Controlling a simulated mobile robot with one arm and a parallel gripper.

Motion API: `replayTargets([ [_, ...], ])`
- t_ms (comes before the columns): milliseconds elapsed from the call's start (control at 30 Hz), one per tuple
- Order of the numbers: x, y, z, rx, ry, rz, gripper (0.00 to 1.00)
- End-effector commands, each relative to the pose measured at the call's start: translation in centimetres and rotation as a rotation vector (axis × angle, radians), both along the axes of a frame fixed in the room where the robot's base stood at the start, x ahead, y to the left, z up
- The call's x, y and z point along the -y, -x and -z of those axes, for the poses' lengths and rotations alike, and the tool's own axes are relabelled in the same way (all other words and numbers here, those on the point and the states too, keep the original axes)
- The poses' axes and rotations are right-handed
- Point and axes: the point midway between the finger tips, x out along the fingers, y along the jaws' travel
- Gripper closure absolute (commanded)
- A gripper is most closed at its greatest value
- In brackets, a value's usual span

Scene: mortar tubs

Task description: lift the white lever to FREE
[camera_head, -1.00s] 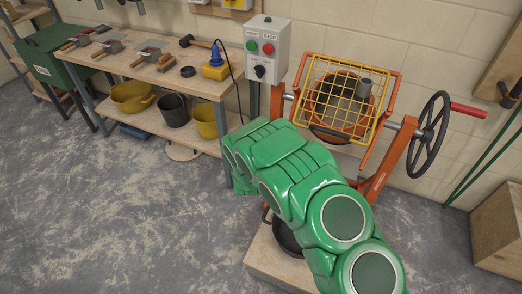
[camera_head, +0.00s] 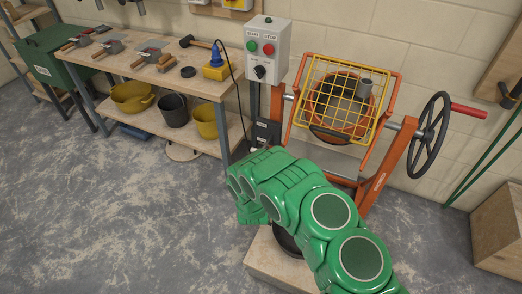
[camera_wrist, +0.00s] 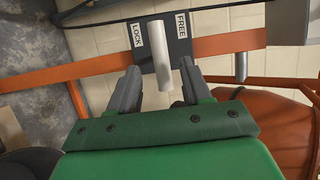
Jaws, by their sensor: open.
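The white lever (camera_wrist: 163,60) shows in the wrist view as a pale rod on a dark plate (camera_wrist: 160,76), which bears the labels LOCK (camera_wrist: 136,35) and FREE (camera_wrist: 181,25). The rod runs down the picture between the two labels. My gripper (camera_wrist: 160,88) is open, with one grey finger on each side of the lever's lower end. I cannot tell whether either finger touches it. In the head view the dark plate (camera_head: 265,132) shows beside the mixer stand, and my green arm hides my gripper's fingers.
An orange mixer frame (camera_head: 396,165) with a yellow grid (camera_head: 345,85) and a black handwheel (camera_head: 430,135) stands to the right. A control box (camera_head: 267,50) is above the plate. A workbench (camera_head: 160,75) is at left. The floor at left is clear.

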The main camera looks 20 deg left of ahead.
Motion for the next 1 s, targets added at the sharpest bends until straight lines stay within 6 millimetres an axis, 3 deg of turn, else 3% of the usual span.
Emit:
replayTargets([
  [600,-2.5,-5.9,0.1,0.003,-0.001,0.0,0.52],
  [1000,-2.9,-6.9,0.1,0.001,0.001,0.0,0.52],
])
